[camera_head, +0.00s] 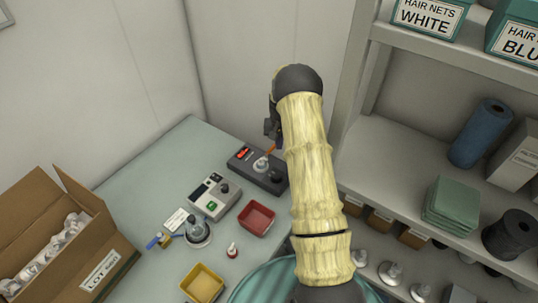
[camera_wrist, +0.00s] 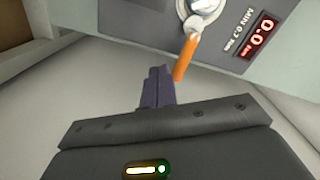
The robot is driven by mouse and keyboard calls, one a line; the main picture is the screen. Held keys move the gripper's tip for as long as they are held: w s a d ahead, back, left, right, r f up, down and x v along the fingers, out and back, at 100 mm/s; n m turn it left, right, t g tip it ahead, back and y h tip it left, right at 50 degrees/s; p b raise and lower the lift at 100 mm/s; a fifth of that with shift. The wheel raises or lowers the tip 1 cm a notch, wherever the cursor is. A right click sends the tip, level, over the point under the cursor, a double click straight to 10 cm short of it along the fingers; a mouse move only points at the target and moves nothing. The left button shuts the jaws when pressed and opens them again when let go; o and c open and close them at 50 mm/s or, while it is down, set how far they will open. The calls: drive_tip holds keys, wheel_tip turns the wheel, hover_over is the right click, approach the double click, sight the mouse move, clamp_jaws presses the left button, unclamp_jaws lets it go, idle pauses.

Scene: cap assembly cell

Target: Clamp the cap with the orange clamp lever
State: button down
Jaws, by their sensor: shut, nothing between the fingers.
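The orange clamp lever (camera_wrist: 185,60) shows in the wrist view just right of and beyond my fingertips. In the head view a bit of the lever (camera_head: 271,148) shows beside my arm. My gripper (camera_wrist: 160,72) is shut and empty, its dark fingers together. The fingertips look close to the lever, but I cannot tell whether they touch it. A white cap (camera_head: 260,163) sits on the dark clamp fixture (camera_head: 240,155) in the head view. In the wrist view, the cap's edge (camera_wrist: 203,8) is cut off at the top, beside a red display (camera_wrist: 262,32) reading 0.0.
A cardboard box (camera_head: 108,262) with pale parts is at left. Shelves (camera_head: 400,150) stand at right. The table's back left is clear.

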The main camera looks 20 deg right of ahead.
drive_tip(key=shift+r+p, duration=1.35)
drive_tip(key=shift+r, duration=1.3)
drive_tip(key=s+a+r+n+t, duration=0.1)
drive_tip(key=s+a+r+n, duration=0.1)
drive_tip(key=s+a+r, duration=0.9)
drive_tip(key=s+a+r+n, duration=0.1)
drive_tip(key=s+a+r, duration=0.1)
drive_tip(key=s, duration=0.6)
drive_tip(key=s+a+r+n+t+b, duration=0.1)
drive_tip(key=s+a+r+n, duration=0.1)
drive_tip(key=s, duration=0.7)
drive_tip(key=shift+s+a+r+t, duration=0.2)
drive_tip(key=shift+a+r+t, duration=0.15)
drive_tip(key=shift+a, duration=0.55)
